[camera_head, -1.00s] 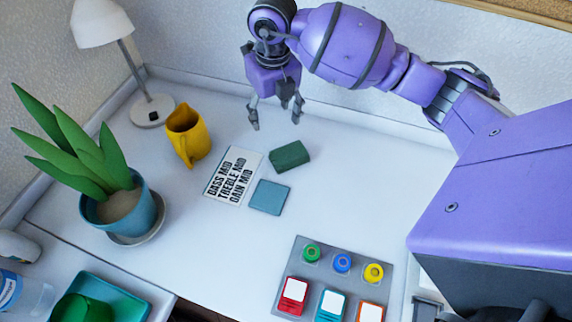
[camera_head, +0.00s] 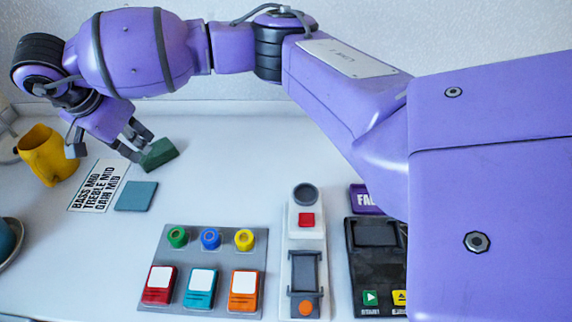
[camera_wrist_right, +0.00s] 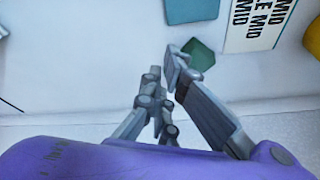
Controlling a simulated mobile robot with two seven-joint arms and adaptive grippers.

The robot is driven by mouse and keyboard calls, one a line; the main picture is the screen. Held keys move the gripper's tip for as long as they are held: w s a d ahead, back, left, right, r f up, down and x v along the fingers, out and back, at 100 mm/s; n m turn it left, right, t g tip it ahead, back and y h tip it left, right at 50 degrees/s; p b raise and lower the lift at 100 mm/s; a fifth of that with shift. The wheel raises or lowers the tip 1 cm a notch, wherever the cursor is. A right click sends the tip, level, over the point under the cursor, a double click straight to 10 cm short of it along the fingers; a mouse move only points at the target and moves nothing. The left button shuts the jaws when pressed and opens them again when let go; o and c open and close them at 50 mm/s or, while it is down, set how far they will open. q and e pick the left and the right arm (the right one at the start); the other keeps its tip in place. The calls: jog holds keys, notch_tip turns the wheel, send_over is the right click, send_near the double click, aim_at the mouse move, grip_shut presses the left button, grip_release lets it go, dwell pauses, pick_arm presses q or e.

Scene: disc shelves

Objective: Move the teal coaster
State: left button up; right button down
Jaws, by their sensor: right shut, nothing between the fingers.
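The teal coaster (camera_head: 136,196) is a flat square on the white desk, right beside the lettered card. It also shows cut off at the top of the right wrist view (camera_wrist_right: 192,10). A dark green block (camera_head: 159,154) lies just behind it, and shows in the wrist view (camera_wrist_right: 201,54) partly behind a finger. My right gripper (camera_head: 137,146) is shut and empty, near the green block's left side and behind the coaster. I cannot tell whether it touches the block. My left gripper is out of view.
The lettered card (camera_head: 98,186) and a yellow mug (camera_head: 48,156) are to the left. A grey button panel (camera_head: 212,270), a white device (camera_head: 304,250) and a black device (camera_head: 376,260) stand in front and to the right. The desk between the block and the white device is clear.

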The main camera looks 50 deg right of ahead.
jog(key=shift+n, duration=0.7)
jog(key=x, duration=1)
jog(key=shift+w+f+b, duration=0.3)
jog(key=shift+w+b, duration=0.1)
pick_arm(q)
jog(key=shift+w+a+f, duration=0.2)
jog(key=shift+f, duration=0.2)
pick_arm(e)
jog(key=shift+a, duration=0.1)
